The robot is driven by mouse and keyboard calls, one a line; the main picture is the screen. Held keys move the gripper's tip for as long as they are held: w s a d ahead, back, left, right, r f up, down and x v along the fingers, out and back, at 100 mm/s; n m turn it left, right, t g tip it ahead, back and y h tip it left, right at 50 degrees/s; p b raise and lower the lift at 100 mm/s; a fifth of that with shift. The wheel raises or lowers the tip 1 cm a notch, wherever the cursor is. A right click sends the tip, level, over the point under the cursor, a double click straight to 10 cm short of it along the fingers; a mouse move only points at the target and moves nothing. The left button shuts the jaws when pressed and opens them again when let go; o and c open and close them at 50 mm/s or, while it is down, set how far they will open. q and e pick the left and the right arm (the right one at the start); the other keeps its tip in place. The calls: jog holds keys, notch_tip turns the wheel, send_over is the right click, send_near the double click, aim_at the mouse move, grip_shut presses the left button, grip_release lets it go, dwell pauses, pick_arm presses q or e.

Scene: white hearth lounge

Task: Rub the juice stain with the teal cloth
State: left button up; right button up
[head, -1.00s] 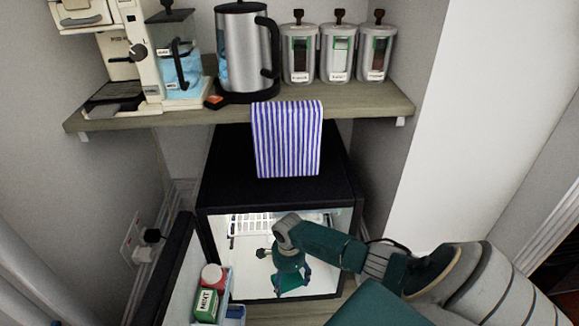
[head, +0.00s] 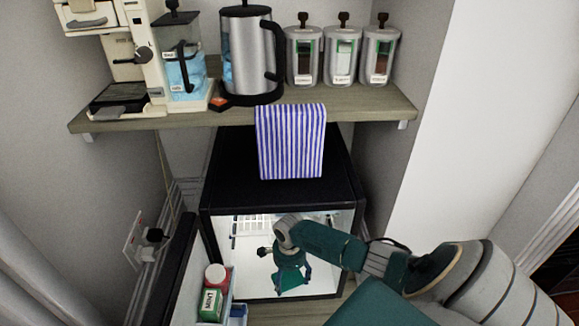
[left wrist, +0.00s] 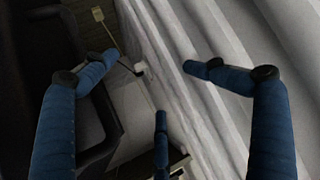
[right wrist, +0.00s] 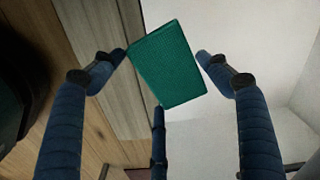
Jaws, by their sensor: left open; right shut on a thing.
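The teal cloth (right wrist: 168,66) is a flat green rectangle between the fingers of my right gripper (right wrist: 164,56), which is shut on it. In the head view my right gripper (head: 290,262) is inside the lit white interior of the open black mini fridge (head: 232,180), with the teal cloth (head: 292,279) low under it. I cannot tell whether the cloth touches the fridge floor. No juice stain can be made out in any view. My left gripper (left wrist: 150,65) shows only in its wrist view, open and empty, near pale curtain-like folds.
The fridge door, at left, holds a green mint carton (head: 210,303) and a red-capped container (head: 215,275). A striped towel (head: 290,140) hangs over the fridge top. The shelf (head: 350,105) above bears a coffee machine (head: 140,55), a kettle (head: 247,55) and several canisters.

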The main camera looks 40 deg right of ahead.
pick_arm(q)
jog(key=shift+a+f, duration=0.2)
jog(key=shift+a, duration=0.3)
pick_arm(e)
jog(key=shift+r+p, duration=0.45)
jog(key=shift+p, duration=0.05)
jog(key=shift+r+p, duration=0.3)
jog(key=shift+p, duration=0.05)
jog(key=shift+r+p, duration=0.7)
jog(key=shift+p, duration=0.1)
pick_arm(q)
jog(key=s+a+f+g+y, duration=0.1)
jog(key=s+a+f+g, duration=0.1)
jog(key=s, duration=0.5)
jog(key=s+a+f+g, duration=0.2)
jog(key=s+f+g, duration=0.2)
jog(key=s, duration=0.3)
jog(key=shift+g+y, duration=0.4)
jog(key=shift+g, duration=0.1)
pick_arm(e)
jog(key=shift+w+r, duration=0.1)
pick_arm(q)
jog(key=shift+f, duration=0.15)
pick_arm(e)
jog(key=shift+d, duration=0.1)
